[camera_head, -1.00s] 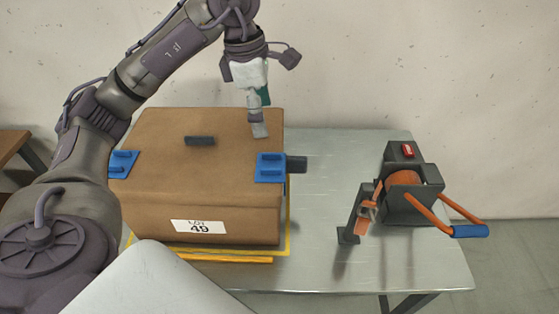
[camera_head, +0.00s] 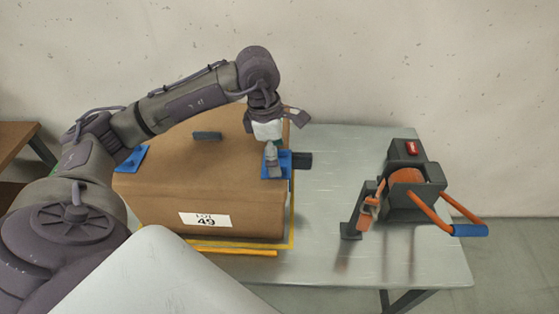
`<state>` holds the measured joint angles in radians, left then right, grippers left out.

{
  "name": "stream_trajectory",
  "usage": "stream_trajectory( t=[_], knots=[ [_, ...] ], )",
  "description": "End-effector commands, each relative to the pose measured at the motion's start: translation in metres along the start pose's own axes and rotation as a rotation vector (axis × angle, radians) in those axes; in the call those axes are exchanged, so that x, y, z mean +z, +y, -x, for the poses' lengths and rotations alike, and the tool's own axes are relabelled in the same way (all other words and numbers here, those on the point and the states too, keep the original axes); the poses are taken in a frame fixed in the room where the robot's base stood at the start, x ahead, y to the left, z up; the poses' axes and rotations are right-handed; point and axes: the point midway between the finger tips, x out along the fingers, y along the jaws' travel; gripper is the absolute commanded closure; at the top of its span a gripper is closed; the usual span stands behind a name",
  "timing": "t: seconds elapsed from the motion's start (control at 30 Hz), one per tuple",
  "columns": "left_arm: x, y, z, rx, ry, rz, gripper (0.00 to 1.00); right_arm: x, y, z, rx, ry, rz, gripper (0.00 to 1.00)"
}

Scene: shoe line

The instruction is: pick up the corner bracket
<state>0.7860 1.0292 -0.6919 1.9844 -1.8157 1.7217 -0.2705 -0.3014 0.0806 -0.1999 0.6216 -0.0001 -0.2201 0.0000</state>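A blue corner bracket (camera_head: 283,172) sits on the right front top corner of a brown cardboard box (camera_head: 160,195) labelled LOT 49. A second blue corner bracket (camera_head: 130,159) sits on the box's left corner. My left gripper (camera_head: 271,172) points down at the right bracket, and its fingers overlap that bracket in the picture. Whether they touch or grip it, I cannot tell. The gripper covers part of the bracket, and its finger gap does not show clearly. My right gripper is not in view.
The box stands inside a yellow outline (camera_head: 240,252) on a grey metal table (camera_head: 330,200). A dark handle (camera_head: 207,135) is on its top.

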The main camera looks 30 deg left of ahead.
Motion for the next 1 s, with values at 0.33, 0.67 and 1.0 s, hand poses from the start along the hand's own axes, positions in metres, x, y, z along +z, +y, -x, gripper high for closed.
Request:
stream_trajectory(
  t=[0.33,0.67,1.0],
  knots=[
    [0.0,0.0,0.0,-0.001,0.0,0.0,0.46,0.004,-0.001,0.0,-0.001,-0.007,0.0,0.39],
    [0.0,0.0,0.0,0.0,0.0,0.0,0.78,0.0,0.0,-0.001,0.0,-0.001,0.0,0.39],
    [0.003,0.001,0.016,0.003,-0.003,-0.002,0.78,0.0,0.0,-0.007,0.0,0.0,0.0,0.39]
  ],
)
